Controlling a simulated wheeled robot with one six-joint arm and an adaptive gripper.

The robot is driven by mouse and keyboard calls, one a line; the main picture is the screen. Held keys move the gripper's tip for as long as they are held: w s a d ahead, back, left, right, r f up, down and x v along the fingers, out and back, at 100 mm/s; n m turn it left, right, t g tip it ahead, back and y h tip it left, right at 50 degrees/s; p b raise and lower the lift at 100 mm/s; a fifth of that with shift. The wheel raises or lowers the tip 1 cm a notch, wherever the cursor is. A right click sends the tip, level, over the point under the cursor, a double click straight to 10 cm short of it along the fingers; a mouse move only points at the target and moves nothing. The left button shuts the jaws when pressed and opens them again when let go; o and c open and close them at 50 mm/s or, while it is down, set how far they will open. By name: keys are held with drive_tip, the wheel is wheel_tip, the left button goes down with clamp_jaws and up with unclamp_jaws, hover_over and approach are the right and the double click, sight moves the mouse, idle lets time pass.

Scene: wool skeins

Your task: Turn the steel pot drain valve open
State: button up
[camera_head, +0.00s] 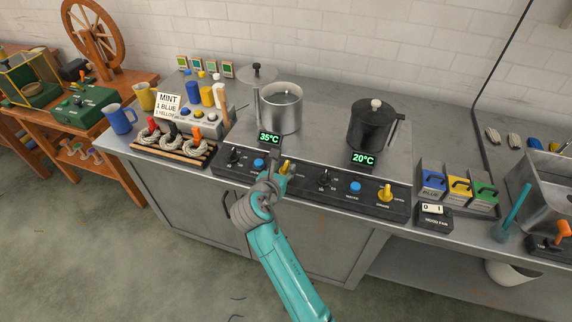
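The steel pot (281,117) stands on the counter behind a dark control panel, with a green 35°C display (269,138) in front of it. The yellow drain valve (287,165) on the steel pot's side of the panel shows right beside my gripper (279,170). My gripper partly covers the valve and the panel around it. Its fingers are small and dark here, so I cannot tell whether they are open, shut or touching the valve. My teal arm comes up from the lower edge.
A black pot (372,127) stands to the right, with its own yellow drain valve (386,193) and blue button (355,187) on the panel. A blue button (259,163) and a dark knob (235,157) lie left of my gripper. Skeins on a rack (158,152) sit farther left.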

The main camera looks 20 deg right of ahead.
sight(285, 164)
drive_tip(key=shift+x, duration=1.5)
clamp_jaws()
drive_tip(key=shift+m+g+h, duration=0.3)
drive_tip(key=shift+h, duration=0.1)
drive_tip(key=m+g+h, duration=0.4)
drive_tip(key=m, duration=0.1)
drive_tip(key=shift+w+r+m+g, duration=0.1)
drive_tip(key=shift+m+g, duration=0.2)
drive_tip(key=shift+g, duration=0.1)
drive_tip(key=m+g, duration=0.5)
drive_tip(key=g, duration=0.1)
drive_tip(key=shift+m+g+h, duration=0.3)
drive_tip(key=shift+h, duration=0.1)
unclamp_jaws()
